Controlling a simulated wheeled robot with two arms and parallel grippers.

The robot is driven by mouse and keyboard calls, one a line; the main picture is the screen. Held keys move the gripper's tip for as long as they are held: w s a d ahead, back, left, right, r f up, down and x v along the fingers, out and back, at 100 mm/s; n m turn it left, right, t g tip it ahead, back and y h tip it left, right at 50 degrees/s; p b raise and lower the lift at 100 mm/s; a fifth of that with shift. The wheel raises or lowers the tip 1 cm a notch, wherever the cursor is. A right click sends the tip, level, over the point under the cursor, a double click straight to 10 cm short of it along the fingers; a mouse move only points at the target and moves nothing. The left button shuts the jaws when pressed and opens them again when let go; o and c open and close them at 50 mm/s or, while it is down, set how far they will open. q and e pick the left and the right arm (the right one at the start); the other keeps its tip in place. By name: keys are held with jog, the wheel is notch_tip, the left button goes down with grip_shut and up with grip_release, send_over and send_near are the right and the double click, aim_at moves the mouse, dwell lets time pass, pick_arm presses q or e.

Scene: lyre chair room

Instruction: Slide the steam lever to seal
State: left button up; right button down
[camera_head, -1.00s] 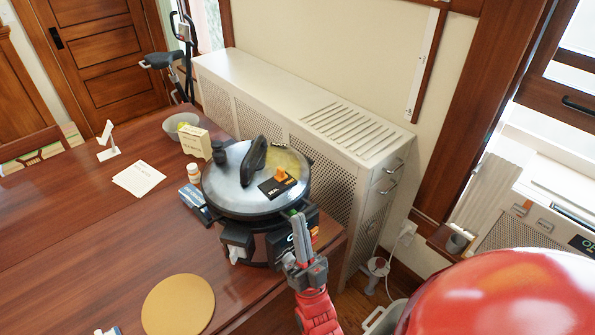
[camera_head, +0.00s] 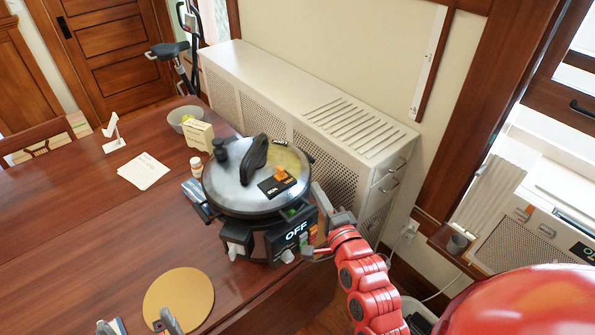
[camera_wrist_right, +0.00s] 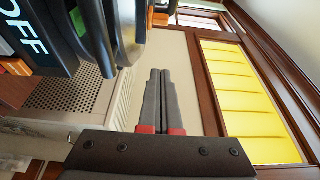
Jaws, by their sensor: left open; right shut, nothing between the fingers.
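The pressure cooker (camera_head: 236,205) stands on the wooden table, its lid (camera_head: 232,188) on. The orange steam lever (camera_head: 281,174) sits on a black plate (camera_head: 277,187) on the lid's right part; the plate has small lettering, hard to read. My right gripper (camera_head: 318,188) is shut and empty beside the cooker's right side, lower than the lever and apart from it. In the right wrist view its closed fingers (camera_wrist_right: 160,75) point up, with the cooker's OFF panel (camera_wrist_right: 22,45) at the upper left. My left gripper (camera_head: 138,322) is open at the bottom edge, only its fingertips showing.
A round tan mat (camera_head: 179,299) lies in front of the cooker. A small bottle (camera_head: 196,166), a box (camera_head: 199,136), a bowl (camera_head: 184,118) and papers (camera_head: 143,171) lie behind and left. A white radiator cover (camera_head: 330,130) stands close behind the cooker.

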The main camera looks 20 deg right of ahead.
aim_at(291, 180)
jog(key=shift+f, duration=0.1)
dwell(0.3)
jog(key=w+b, duration=0.2)
jog(key=b, duration=0.1)
jog(key=shift+a+f, duration=0.1)
jog(key=shift+f, duration=0.05)
jog(key=w, duration=0.2)
jog(key=w+p, duration=0.1)
jog(key=w, duration=0.2)
jog(key=w+r, duration=0.1)
jog(key=w, duration=0.2)
jog(key=shift+p, duration=0.4)
jog(key=a+p, duration=0.1)
jog(key=s+a, duration=0.1)
jog(key=a, duration=0.1)
jog(key=shift+a+f+p, duration=0.1)
jog(key=shift+f+p, duration=0.1)
jog(key=shift+p, duration=0.15)
jog(key=shift+s+a, duration=0.25)
jog(key=shift+a, duration=0.05)
